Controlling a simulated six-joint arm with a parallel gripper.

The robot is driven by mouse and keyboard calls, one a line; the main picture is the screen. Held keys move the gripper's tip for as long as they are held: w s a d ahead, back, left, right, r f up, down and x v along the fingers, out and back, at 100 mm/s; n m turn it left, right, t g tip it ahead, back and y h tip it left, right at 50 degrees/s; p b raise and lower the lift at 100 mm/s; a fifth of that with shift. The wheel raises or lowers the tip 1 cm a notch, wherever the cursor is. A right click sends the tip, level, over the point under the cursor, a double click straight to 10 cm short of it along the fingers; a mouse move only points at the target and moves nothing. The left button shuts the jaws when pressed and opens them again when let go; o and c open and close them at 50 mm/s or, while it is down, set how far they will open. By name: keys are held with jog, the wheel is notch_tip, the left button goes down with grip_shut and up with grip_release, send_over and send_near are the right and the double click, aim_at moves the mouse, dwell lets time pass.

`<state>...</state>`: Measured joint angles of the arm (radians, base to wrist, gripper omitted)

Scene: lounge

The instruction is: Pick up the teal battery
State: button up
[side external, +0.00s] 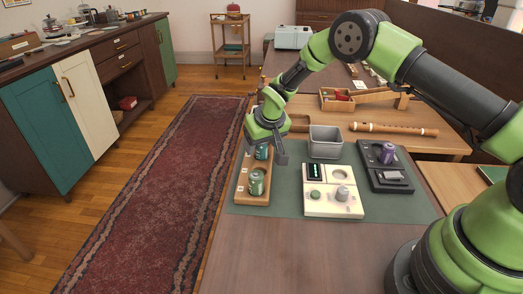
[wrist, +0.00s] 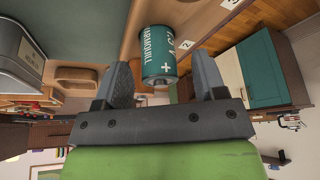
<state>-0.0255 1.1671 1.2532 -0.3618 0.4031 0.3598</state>
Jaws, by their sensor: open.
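The teal battery (side external: 262,151) stands in the far part of a wooden tray (side external: 240,190) at the left of the green mat in the side view. In the wrist view the teal battery (wrist: 158,55) shows white lettering and a plus sign. My gripper (side external: 266,157) is open at the battery in the side view and partly covers it. In the wrist view my gripper (wrist: 161,68) has one finger on each side of the battery, with visible gaps. I cannot tell how deep the battery sits between them.
A green battery (side external: 257,182) stands nearer in the same tray. A cream holder (side external: 330,207), a grey bin (side external: 325,142) and a dark holder (side external: 372,177) with a purple battery (side external: 388,153) stand to the right. A flute (side external: 395,129) lies behind.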

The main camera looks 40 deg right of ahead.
jog(key=shift+w+f, duration=0.1)
jog(key=shift+f, duration=0.25)
jog(key=shift+c, duration=0.4)
jog(key=c, duration=1)
jog(key=shift+o, duration=0.2)
jog(key=shift+r, duration=0.15)
